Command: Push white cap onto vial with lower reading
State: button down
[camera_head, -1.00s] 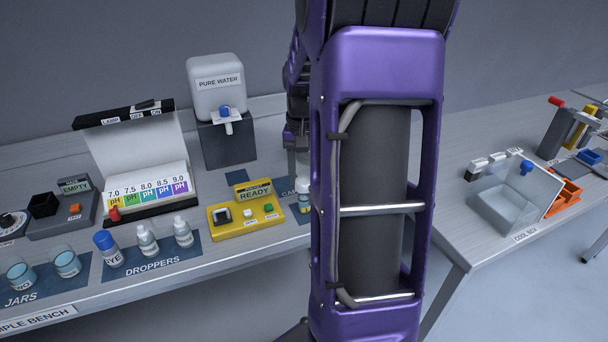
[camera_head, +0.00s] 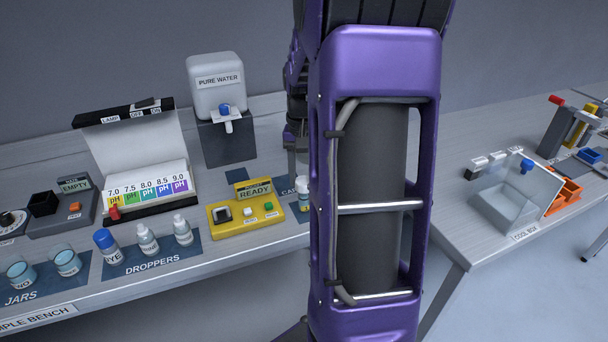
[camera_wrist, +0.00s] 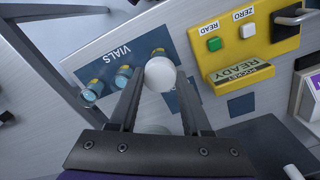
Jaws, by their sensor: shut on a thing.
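My gripper (camera_wrist: 161,80) points down in the wrist view, with its two fingers shut on a round white cap (camera_wrist: 160,72). The cap hangs over the blue mat marked VIALS (camera_wrist: 140,66). Several small vials stand on that mat: one at the left (camera_wrist: 91,90), one in the middle (camera_wrist: 123,75), and one just behind the cap (camera_wrist: 158,52), partly covered. I cannot tell whether the cap touches a vial. In the head view my arm hides the gripper, and a small white-topped vial (camera_head: 303,188) shows beside it. No vial's reading is visible.
The yellow pocket meter (camera_head: 232,218) shows READY; it also fills the upper right of the wrist view (camera_wrist: 245,62). Dropper bottles (camera_head: 147,240) and jars (camera_head: 67,262) stand left. A clear cool box (camera_head: 505,205) is on the right table.

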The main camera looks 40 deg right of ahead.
jog(key=shift+f+b, duration=0.75)
jog(key=shift+f, duration=0.55)
jog(key=shift+c, duration=1.4)
grip_release()
jog(key=shift+r, duration=0.15)
notch_tip(320, 180, up, 17)
jog(key=p, duration=0.2)
jog(key=shift+p, duration=0.3)
